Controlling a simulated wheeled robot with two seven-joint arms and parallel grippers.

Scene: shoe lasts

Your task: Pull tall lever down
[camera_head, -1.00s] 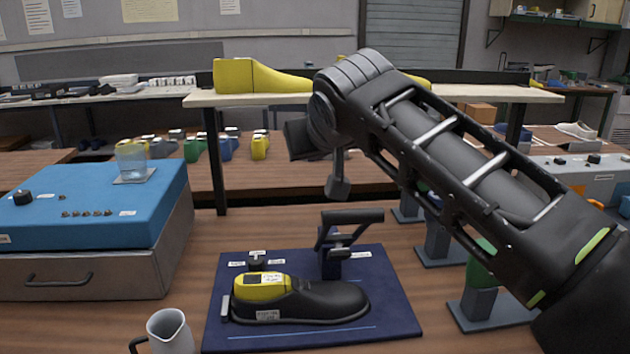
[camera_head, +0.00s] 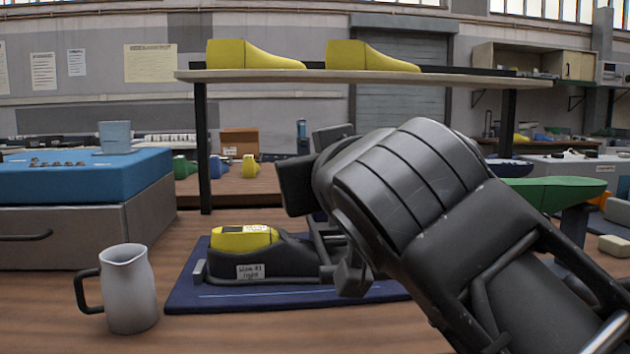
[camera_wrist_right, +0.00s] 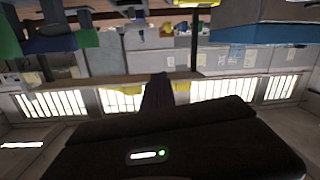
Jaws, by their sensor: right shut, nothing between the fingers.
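A black shoe on a yellow last (camera_head: 245,238) sits on a navy board (camera_head: 215,295) in the head view. My right forearm and wrist cover the board's right part, where the tall lever stands, so most of the lever is hidden. A dark grey bar (camera_head: 332,135) shows above my wrist; it may be the lever's handle, but I cannot tell. My right gripper (camera_wrist_right: 158,84) is shut and empty in the right wrist view. I cannot tell whether it touches the lever. My left gripper is out of view.
A white mug (camera_head: 130,290) stands left of the board. A blue-topped box (camera_head: 80,178) is at the left. A raised shelf (camera_head: 300,75) with two yellow lasts crosses the back. A green last (camera_head: 545,192) stands to the right. Bare table lies in front of the board.

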